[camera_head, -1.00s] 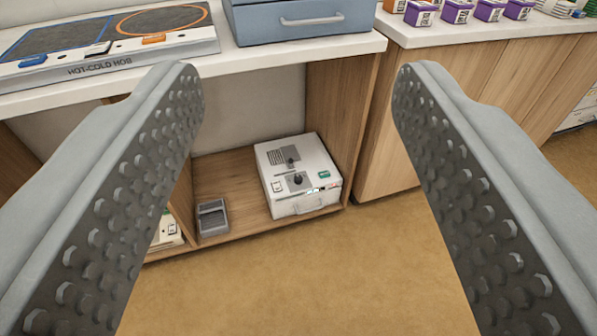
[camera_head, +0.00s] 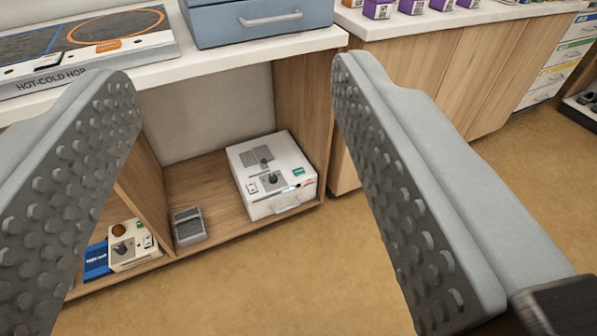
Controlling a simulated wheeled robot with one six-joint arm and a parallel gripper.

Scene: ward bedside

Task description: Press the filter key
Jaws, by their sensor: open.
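No key can be read as a filter key at this size. A white box device (camera_head: 270,176) stands on the low shelf, with a grille, a dark knob, a small white key, a green key and a front handle. A smaller cream device (camera_head: 133,246) with a dark knob and a brown round spot stands in the compartment to its left, partly hidden by my left finger. My gripper (camera_head: 235,85) is open and empty, its two studded fingers wide apart, in front of and above the shelf, touching nothing.
A hot-cold hob (camera_head: 85,50) and a blue drawer unit (camera_head: 262,20) stand on the white counter above. A small grey tray (camera_head: 188,227) sits between the devices. Purple boxes (camera_head: 411,6) stand on the right counter. The brown floor (camera_head: 270,285) in front is clear.

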